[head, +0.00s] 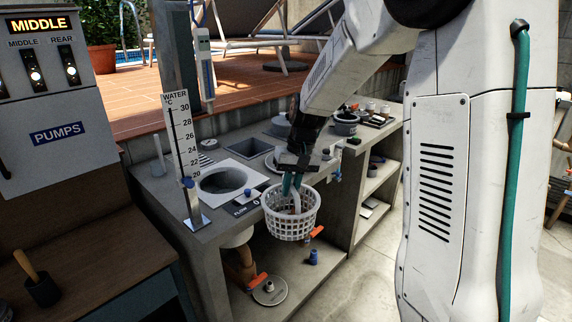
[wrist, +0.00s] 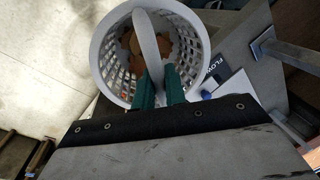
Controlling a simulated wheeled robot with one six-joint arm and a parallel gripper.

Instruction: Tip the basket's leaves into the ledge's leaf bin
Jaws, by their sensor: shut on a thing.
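The white lattice basket (head: 290,226) hangs upright from my gripper, in front of the grey ledge's front edge. My gripper (head: 291,184) has teal fingers shut on the basket's white arched handle. In the wrist view the fingers (wrist: 162,88) pinch the handle (wrist: 149,45), and brown leaves (wrist: 134,42) lie inside the basket. The ledge has a round opening (head: 224,181) to the left of the basket and a square opening (head: 249,148) behind it. I cannot tell which of these, if either, is the leaf bin.
A water thermometer post (head: 182,150) stands at the ledge's left front corner. A flow plate with a blue knob (head: 246,197) sits by the front edge, close to the basket. Orange-handled valves (head: 258,281) are below. Pots (head: 346,122) stand on the far right ledge.

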